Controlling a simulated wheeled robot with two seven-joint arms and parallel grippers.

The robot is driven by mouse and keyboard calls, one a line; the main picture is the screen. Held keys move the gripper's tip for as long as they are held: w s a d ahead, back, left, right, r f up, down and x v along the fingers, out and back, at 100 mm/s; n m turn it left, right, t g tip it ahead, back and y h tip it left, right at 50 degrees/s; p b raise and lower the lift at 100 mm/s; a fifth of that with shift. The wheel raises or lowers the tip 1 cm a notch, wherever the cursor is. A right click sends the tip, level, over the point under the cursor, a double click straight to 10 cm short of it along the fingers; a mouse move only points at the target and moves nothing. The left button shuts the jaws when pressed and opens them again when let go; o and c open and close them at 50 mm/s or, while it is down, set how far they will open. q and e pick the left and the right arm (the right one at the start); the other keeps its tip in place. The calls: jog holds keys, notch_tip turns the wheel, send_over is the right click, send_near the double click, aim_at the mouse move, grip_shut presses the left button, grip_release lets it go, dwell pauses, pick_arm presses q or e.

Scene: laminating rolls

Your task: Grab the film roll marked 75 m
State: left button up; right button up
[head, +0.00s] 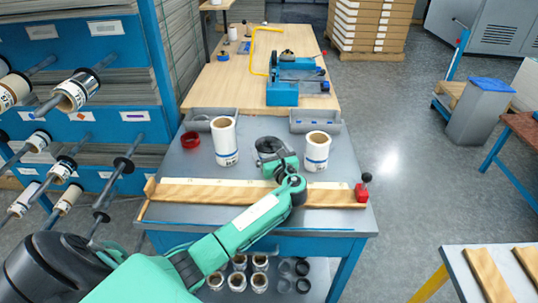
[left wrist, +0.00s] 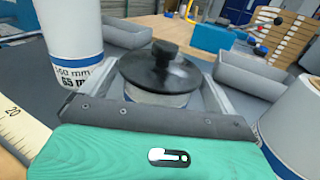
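A tall white film roll (head: 225,145) with a blue band stands upright on the left of the grey table; in the left wrist view this roll (left wrist: 72,30) reads 65 m. A shorter white roll (head: 316,152) stands on the right; its label is unreadable. Between them is a white roll (left wrist: 158,98) with a blue band, under a black knobbed disc (left wrist: 160,72); its marking is hidden. My left gripper (head: 277,158) is low at this middle roll, its grey fingers open on either side; contact cannot be told. My right gripper is out of view.

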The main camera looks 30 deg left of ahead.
pick_arm(q)
jog(key=c, duration=1.3)
jog(key=shift+r, duration=0.1)
jog(key=shift+c, duration=0.2)
